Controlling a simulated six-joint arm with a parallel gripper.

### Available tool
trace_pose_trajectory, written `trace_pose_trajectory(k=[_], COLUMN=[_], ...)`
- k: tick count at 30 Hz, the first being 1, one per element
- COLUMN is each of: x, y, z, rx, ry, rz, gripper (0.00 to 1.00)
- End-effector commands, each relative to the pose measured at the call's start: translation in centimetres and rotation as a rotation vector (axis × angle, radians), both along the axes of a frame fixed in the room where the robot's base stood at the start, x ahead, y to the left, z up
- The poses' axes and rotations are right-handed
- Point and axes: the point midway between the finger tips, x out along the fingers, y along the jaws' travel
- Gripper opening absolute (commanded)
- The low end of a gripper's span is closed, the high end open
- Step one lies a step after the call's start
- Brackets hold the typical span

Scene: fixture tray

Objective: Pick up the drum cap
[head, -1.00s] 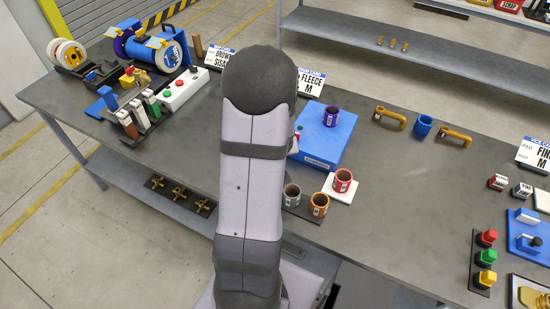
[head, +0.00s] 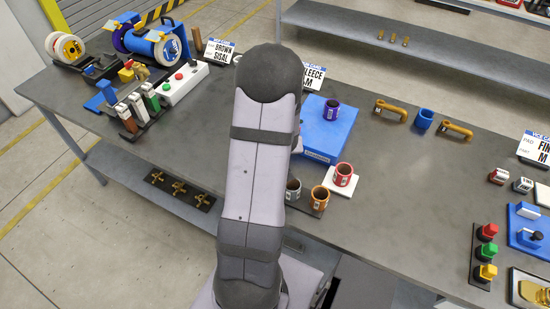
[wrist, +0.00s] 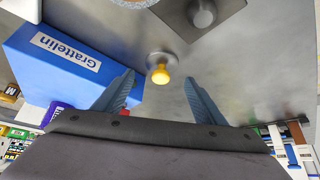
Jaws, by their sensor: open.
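In the wrist view, a small round grey cap with a yellow knob (wrist: 160,72), which I take to be the drum cap, sits on the grey bench top. My gripper (wrist: 160,79) is open, with its two blue-grey fingers on either side of the knob in the picture. Nothing is held between them. I cannot tell how high the fingers are above the cap. In the head view my arm hides both the gripper and the cap.
A blue box (wrist: 62,62) stands close by the left finger; it also shows in the head view (head: 345,132). A dark plate with a grey knob (wrist: 202,14) lies beyond the cap. Grey, orange (head: 319,198) and red (head: 343,175) mugs stand right of my arm.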

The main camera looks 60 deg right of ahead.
Motion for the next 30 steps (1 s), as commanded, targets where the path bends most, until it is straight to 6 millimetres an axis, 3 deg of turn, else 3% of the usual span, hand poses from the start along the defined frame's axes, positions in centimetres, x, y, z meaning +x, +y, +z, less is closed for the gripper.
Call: trace_pose_trajectory(k=[7,16,22,30], x=[0.9,0.9,0.9,0.9], y=[-1.1,-1.3,-1.3,-1.3], z=[-2.1,-2.3,-2.3,-2.3], rx=[0.0,-0.001,0.0,-0.001], ry=[-0.001,-0.001,0.0,-0.001], rz=[0.001,0.0,0.0,0.0], gripper=[0.64,0.64,0.21,0.21])
